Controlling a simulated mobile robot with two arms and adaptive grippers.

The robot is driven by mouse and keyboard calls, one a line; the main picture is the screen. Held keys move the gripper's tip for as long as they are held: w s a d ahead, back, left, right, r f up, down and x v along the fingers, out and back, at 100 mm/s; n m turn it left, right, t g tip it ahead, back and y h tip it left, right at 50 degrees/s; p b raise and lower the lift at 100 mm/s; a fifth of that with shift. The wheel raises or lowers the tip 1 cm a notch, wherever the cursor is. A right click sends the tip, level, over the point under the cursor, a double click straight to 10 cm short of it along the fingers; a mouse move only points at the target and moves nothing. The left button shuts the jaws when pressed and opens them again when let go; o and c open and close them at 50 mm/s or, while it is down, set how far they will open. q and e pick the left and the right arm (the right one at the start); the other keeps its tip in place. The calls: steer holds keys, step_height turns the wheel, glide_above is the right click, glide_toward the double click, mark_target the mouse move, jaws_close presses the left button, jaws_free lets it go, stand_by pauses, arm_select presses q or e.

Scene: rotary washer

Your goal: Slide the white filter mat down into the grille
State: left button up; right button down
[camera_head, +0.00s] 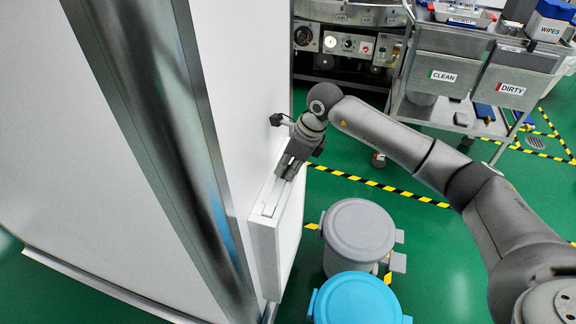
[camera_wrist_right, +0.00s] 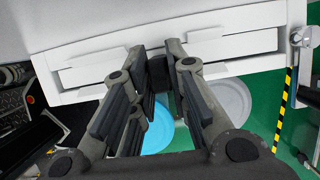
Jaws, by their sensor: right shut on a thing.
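The white grille (camera_head: 281,243) is a box-shaped housing on the side of the large white cabinet, with an open slot along its top. In the right wrist view the grille (camera_wrist_right: 75,52) spans the upper part. A white strip, seemingly the top edge of the white filter mat (camera_wrist_right: 95,72), shows inside its slot. My right gripper (camera_head: 287,172) points down at the far end of the slot. In the wrist view its fingers (camera_wrist_right: 158,68) are closed in at the slot's middle and hide what lies between them. How deep the mat sits cannot be told. My left gripper is not in view.
A grey-lidded bin (camera_head: 358,229) and a blue-lidded bin (camera_head: 357,300) stand just right of the grille. A steel cart (camera_head: 450,62) with CLEAN and DIRTY bins stands at the back right. Green floor with yellow-black tape is open between them.

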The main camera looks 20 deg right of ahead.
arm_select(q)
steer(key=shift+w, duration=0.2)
arm_select(e)
steer(key=shift+f, duration=0.1)
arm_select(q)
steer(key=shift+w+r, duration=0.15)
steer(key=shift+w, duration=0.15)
arm_select(e)
steer(key=c, duration=1.3)
jaws_free()
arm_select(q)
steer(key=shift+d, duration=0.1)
arm_select(e)
steer(key=shift+v, duration=3.95)
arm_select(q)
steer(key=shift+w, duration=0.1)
